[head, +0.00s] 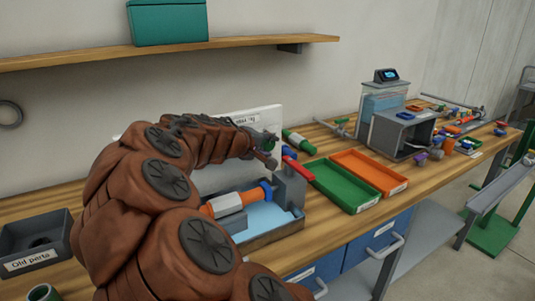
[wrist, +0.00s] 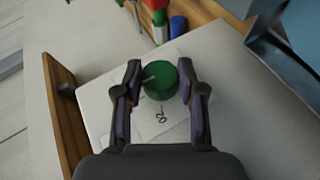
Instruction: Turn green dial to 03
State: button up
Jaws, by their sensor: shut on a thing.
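The green dial (wrist: 160,82) sits on a white panel (wrist: 108,100) in the wrist view, with a pale line on its face pointing to the picture's left. My gripper (wrist: 160,80) has one finger on each side of the dial and is shut on it. My arm hides most of the panel there.
A grey tray unit (head: 285,230) with blue and orange parts stands below my arm. Green (head: 345,187) and orange (head: 368,172) trays lie to the right. A grey bin (head: 40,245) is at left. A wooden shelf (head: 90,57) runs above.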

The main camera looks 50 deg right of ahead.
dwell(0.7)
jog(key=o, duration=1.1)
jog(key=v, duration=1.2)
jog(key=shift+a+f, duration=0.1)
jog(key=shift+f, duration=0.1)
